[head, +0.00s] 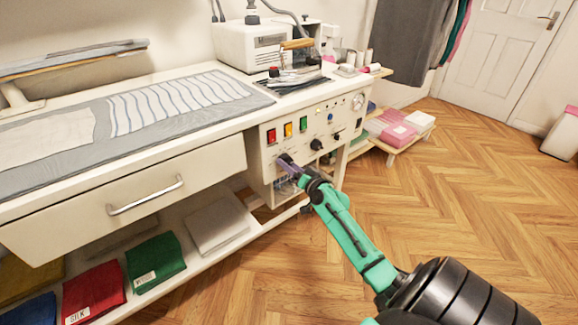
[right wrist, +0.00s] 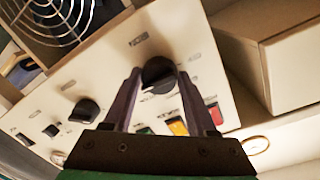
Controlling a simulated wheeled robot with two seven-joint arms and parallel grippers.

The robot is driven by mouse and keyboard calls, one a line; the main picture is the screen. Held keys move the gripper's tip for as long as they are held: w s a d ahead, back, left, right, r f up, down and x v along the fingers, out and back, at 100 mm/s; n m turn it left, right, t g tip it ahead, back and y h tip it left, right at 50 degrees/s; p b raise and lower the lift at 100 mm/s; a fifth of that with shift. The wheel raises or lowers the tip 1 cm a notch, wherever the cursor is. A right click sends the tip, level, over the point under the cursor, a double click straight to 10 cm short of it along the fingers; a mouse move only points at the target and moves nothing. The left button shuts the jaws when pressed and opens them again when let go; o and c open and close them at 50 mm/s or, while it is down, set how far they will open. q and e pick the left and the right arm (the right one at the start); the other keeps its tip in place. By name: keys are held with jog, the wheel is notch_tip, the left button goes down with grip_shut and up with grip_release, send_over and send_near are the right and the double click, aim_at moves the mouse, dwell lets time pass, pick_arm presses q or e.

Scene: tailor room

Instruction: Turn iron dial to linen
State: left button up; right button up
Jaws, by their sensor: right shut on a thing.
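The white control panel (head: 330,118) is set in the front of the ironing table. My right gripper (head: 289,164) reaches its lower left part from the right. In the right wrist view a black round dial (right wrist: 158,74) sits between the two fingers of my right gripper (right wrist: 159,82), which are shut on it. Small markings surround the dial, too blurred to read surely, so I cannot tell its setting. A second black knob (head: 316,144) is to the right on the panel; it also shows in the right wrist view (right wrist: 86,109). My left gripper is not in view.
Red (head: 271,136), yellow (head: 288,130) and green (head: 303,124) switches sit just above the gripped dial. An iron (head: 292,72) stands on the table top. A drawer (head: 150,190) is to the left. The wooden floor (head: 460,170) at right is clear.

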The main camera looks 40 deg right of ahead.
jog(key=o, duration=1.4)
jog(key=shift+c, duration=0.2)
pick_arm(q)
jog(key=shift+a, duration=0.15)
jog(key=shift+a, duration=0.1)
pick_arm(e)
jog(key=shift+s, duration=0.15)
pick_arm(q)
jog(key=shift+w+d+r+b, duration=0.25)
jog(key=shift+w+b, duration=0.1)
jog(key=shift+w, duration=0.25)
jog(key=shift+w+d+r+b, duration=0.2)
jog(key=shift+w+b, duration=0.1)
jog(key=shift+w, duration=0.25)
pick_arm(e)
jog(key=s+a, duration=0.1)
jog(key=s, duration=1.3)
jog(key=shift+s+r, duration=0.15)
jog(key=shift+r, duration=0.25)
